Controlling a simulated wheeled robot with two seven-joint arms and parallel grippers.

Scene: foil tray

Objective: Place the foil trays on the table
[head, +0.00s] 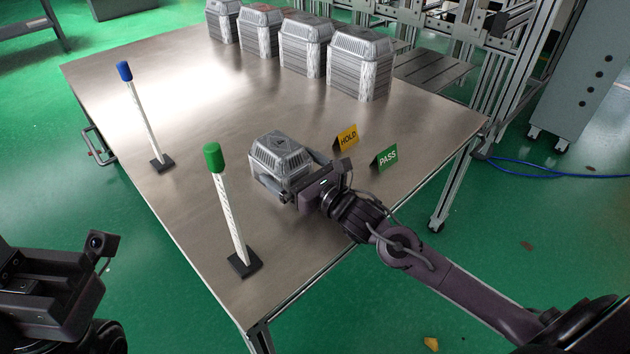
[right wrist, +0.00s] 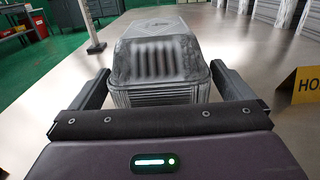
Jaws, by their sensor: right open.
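A small stack of silver foil trays (head: 279,152) sits on the metal table (head: 215,105), near its middle. It also shows in the right wrist view (right wrist: 160,68), between my fingers. My right gripper (head: 298,176) is open, with one finger on each side of the stack's near end; whether the fingers touch it is unclear. Several taller stacks of foil trays (head: 305,48) stand in a row along the table's far edge. My left gripper (head: 60,275) is at the lower left, off the table; its jaw opening cannot be made out.
A green-capped post (head: 228,210) and a blue-capped post (head: 143,115) stand on the table's left part. A yellow HOLD sign (head: 346,138) and a green PASS sign (head: 385,158) stand right of the small stack. The table between this stack and the far row is clear.

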